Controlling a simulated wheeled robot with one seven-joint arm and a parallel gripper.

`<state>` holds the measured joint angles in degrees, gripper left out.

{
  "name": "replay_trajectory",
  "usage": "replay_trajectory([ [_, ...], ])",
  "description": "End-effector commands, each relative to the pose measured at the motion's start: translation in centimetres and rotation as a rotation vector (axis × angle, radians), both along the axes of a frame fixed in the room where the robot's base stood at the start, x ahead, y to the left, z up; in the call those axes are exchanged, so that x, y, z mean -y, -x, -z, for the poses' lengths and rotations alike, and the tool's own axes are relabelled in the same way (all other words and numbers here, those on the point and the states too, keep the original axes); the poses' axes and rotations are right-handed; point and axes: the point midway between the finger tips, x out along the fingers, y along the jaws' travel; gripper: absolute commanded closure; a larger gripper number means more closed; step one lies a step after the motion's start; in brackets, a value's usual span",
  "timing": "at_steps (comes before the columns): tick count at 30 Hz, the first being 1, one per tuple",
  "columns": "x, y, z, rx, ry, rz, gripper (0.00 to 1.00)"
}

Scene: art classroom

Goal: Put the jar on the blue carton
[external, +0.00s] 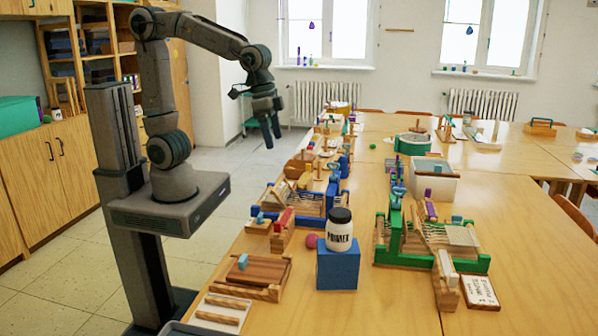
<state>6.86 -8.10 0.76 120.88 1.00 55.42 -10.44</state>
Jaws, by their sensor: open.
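A white jar with a black lid and dark lettering (339,231) stands upright on top of the blue carton (338,269). The blue carton sits on the near part of the wooden table. My gripper (271,133) is open and empty, pointing down. In the picture it is up and to the left of the jar, well apart from it, near the left side of the table.
A green wooden loom (480,262) stands right of the carton. A blue loom (290,200) and a wooden tray (258,272) are to its left. A pink ball (311,240) lies beside the carton. The table's near right part (545,285) is clear.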

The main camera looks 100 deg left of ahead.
Motion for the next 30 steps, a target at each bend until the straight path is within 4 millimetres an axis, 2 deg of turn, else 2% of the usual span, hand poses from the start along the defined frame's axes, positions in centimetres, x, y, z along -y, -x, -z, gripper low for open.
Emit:
replay_trajectory([
  [1, -0.8, 2.1, 0.0, 0.012, -0.001, 0.003, 0.17],
  [6, -2.5, 8.1, 1.2, 0.039, -0.011, 0.030, 0.17],
  [9, -3.1, 10.7, 2.2, 0.048, -0.017, 0.042, 0.17],
  [12, -3.4, 12.4, 2.9, 0.056, -0.022, 0.050, 0.17],
  [17, -3.6, 13.4, 3.4, 0.060, -0.025, 0.055, 0.17],
  [30, -3.6, 13.4, 3.4, 0.060, -0.025, 0.056, 0.17],
])
